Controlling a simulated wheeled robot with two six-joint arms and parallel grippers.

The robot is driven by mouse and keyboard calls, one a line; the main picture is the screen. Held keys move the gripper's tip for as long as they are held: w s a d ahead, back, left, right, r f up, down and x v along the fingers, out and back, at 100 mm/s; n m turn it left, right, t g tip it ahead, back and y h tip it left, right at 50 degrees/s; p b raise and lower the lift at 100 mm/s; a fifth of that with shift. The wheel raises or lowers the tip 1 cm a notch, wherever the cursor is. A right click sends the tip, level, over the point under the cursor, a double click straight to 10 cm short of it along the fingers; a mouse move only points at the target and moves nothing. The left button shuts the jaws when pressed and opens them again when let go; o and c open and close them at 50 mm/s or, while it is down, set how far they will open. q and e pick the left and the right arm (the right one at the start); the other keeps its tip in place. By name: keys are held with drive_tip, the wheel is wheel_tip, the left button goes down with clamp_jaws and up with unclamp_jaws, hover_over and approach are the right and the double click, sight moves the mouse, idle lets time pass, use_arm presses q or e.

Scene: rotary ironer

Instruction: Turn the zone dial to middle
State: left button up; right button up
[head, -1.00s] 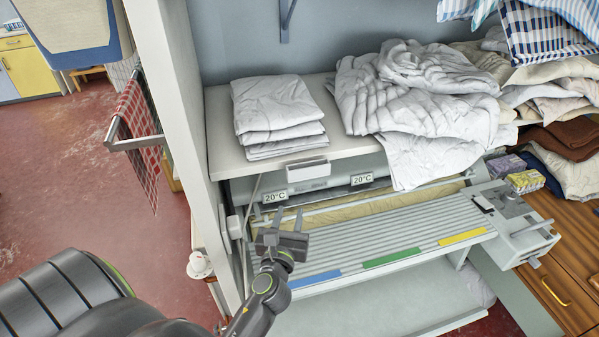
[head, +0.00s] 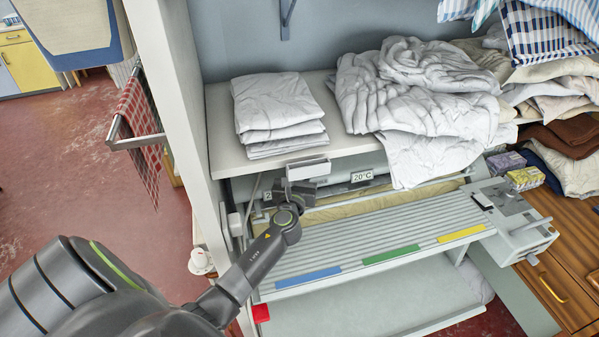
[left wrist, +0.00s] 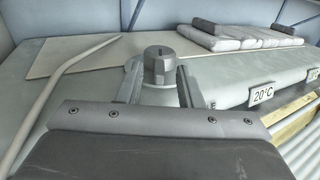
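The zone dial (left wrist: 159,66) is a grey faceted knob with a dark mark on top, standing on a round base in the left wrist view. My left gripper (left wrist: 157,82) is open, with one finger on each side of the knob. Narrow gaps seem to show between the fingers and the knob; I cannot tell whether either touches. In the head view my left gripper (head: 293,190) is at the left end of the ironer (head: 370,240), below the shelf edge, and hides the dial. My right gripper is not in view.
A shelf (head: 225,150) with folded linen (head: 278,112) and a crumpled white sheet (head: 415,85) is close above the gripper. A 20°C display (head: 362,177) sits right of it; another is partly covered. A red square (head: 261,312) shows at the lower left front.

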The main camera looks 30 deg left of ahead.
use_arm(q)
drive_tip(key=shift+c, duration=0.3)
clamp_jaws()
